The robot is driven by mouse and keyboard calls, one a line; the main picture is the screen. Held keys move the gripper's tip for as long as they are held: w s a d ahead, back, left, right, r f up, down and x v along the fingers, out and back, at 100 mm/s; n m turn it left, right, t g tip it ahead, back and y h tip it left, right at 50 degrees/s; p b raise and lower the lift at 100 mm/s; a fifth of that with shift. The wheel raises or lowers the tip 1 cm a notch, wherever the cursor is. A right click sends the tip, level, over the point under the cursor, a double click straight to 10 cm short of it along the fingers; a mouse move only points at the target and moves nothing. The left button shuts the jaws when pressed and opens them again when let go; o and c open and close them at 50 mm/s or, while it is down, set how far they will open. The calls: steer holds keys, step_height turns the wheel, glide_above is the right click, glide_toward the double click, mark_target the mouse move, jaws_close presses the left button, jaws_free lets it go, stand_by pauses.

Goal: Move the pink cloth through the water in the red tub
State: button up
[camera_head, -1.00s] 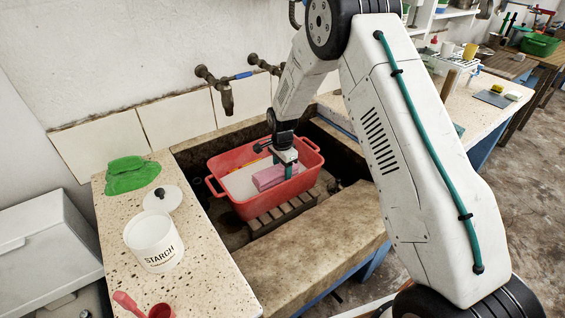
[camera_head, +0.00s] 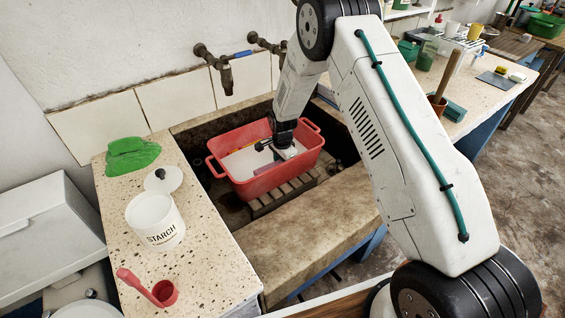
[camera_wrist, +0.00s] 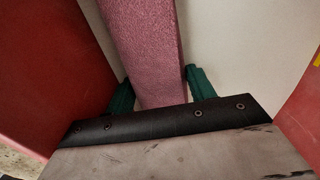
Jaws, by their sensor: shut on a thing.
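The red tub (camera_head: 283,179) stands in the stone trough and holds whitish, cloudy water (camera_head: 240,162). My gripper (camera_head: 284,154) reaches down inside the tub, low near its right half. In the wrist view the pink cloth (camera_wrist: 147,45) runs as a folded strip between the two green fingers of my gripper (camera_wrist: 160,88), which are shut on it. The tub's red walls (camera_wrist: 45,70) rise on both sides in the wrist view.
Taps (camera_head: 226,72) stick out above the trough. The trough's front edge (camera_head: 310,230) is clear.

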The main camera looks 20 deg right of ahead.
steer(key=shift+s+f, duration=0.2)
steer(key=shift+s, duration=0.05)
steer(key=shift+s+a, duration=0.2)
steer(key=shift+a, duration=0.5)
steer(key=shift+s+a, duration=0.2)
steer(key=shift+a, duration=0.5)
steer(key=shift+r, duration=0.1)
steer(key=shift+w, duration=0.1)
steer(key=shift+w+d, duration=0.3)
steer(key=shift+d, duration=0.65)
steer(key=shift+w+d, duration=0.35)
steer(key=shift+d, duration=0.6)
steer(key=shift+w+d, duration=0.3)
steer(key=shift+d, duration=0.65)
